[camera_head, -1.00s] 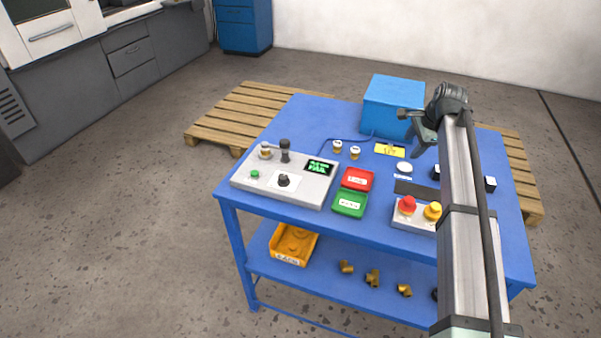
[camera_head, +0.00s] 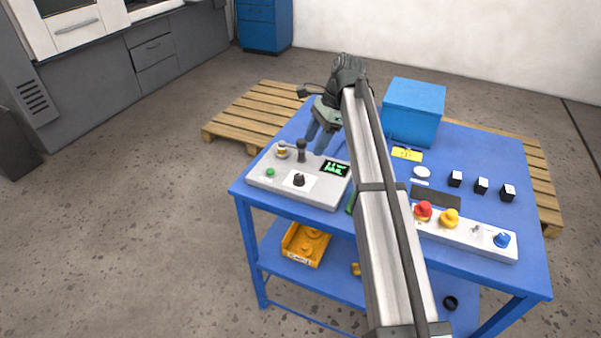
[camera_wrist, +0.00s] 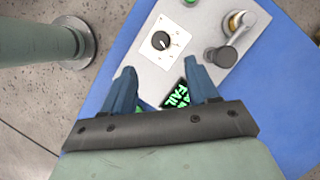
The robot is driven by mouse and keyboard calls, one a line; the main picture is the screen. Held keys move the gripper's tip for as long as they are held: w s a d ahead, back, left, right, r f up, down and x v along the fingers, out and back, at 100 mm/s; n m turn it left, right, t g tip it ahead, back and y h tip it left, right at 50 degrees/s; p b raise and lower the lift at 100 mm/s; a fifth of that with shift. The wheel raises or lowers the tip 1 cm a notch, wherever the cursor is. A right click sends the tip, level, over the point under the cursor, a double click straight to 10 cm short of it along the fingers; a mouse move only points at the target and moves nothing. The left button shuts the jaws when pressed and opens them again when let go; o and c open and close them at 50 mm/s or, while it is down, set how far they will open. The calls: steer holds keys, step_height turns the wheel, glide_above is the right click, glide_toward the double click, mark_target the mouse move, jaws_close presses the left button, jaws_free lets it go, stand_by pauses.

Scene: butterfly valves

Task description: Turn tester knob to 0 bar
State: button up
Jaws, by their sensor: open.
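The tester (camera_head: 318,187) is a light grey box at the left front of the blue table. Its black knob (camera_head: 299,180) sits on a white square plate on top. In the wrist view the knob (camera_wrist: 161,41) lies beyond the fingertips, with a white pointer mark. The small screen (camera_head: 334,168) shows green text; in the wrist view the screen (camera_wrist: 178,95) reads "FAIL". My gripper (camera_head: 318,138) is above the tester's back edge. In the wrist view my gripper (camera_wrist: 164,72) is open and empty, its blue fingers apart and not touching the knob.
A control panel with red (camera_head: 423,210) and yellow buttons is to the right. A blue box (camera_head: 413,110) stands behind.

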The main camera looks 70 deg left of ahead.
mark_target(299, 176)
steer(key=x, duration=1.1)
steer(key=shift+s+f, duration=0.1)
steer(key=shift+f, duration=0.25)
steer(key=c, duration=1)
